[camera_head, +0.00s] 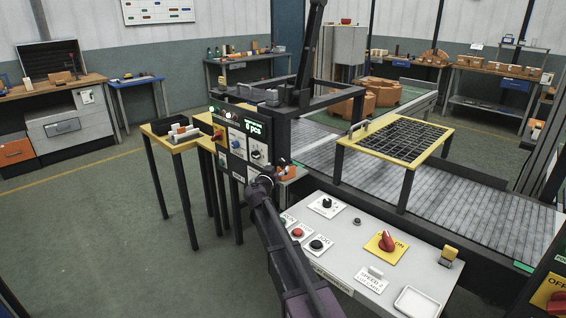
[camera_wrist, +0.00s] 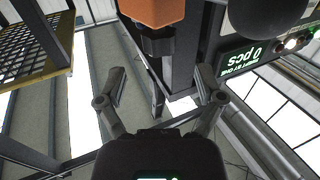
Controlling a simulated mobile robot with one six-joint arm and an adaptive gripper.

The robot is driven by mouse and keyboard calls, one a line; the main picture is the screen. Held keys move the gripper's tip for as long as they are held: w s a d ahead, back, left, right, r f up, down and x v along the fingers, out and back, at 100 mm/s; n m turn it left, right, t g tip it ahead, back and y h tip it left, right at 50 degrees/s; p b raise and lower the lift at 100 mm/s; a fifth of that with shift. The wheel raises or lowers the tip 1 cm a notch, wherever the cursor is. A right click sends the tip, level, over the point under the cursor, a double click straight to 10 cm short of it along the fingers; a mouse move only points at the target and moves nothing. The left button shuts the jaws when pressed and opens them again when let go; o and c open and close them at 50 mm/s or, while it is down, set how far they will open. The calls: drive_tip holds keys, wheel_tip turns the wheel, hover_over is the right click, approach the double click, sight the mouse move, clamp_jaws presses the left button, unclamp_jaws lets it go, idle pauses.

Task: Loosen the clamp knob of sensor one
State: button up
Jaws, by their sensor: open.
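An orange block (camera_wrist: 155,10), perhaps the sensor, shows at the top of the wrist view with a black part (camera_wrist: 157,42) below it. I cannot tell whether that part is the clamp knob. In the head view a small orange body (camera_head: 290,172) sits at the conveyor frame, beside the upright control panel. My gripper (camera_wrist: 161,86) is open and empty, its two fingers spread. The orange block lies beyond the fingertips, apart from them. In the head view my gripper (camera_head: 266,180) is small and dark, just left of the orange body, and partly hides the panel's lower edge.
The upright panel (camera_head: 240,148) with a green display stands close to my gripper; the display also shows in the wrist view (camera_wrist: 242,60). A sloped white console (camera_head: 345,240) with knobs lies below. A yellow-framed grid table (camera_head: 395,138) stands over the conveyor (camera_head: 460,190).

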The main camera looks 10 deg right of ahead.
sight(281, 163)
drive_tip(key=shift+x, duration=2.85)
drive_tip(key=c, duration=1.2)
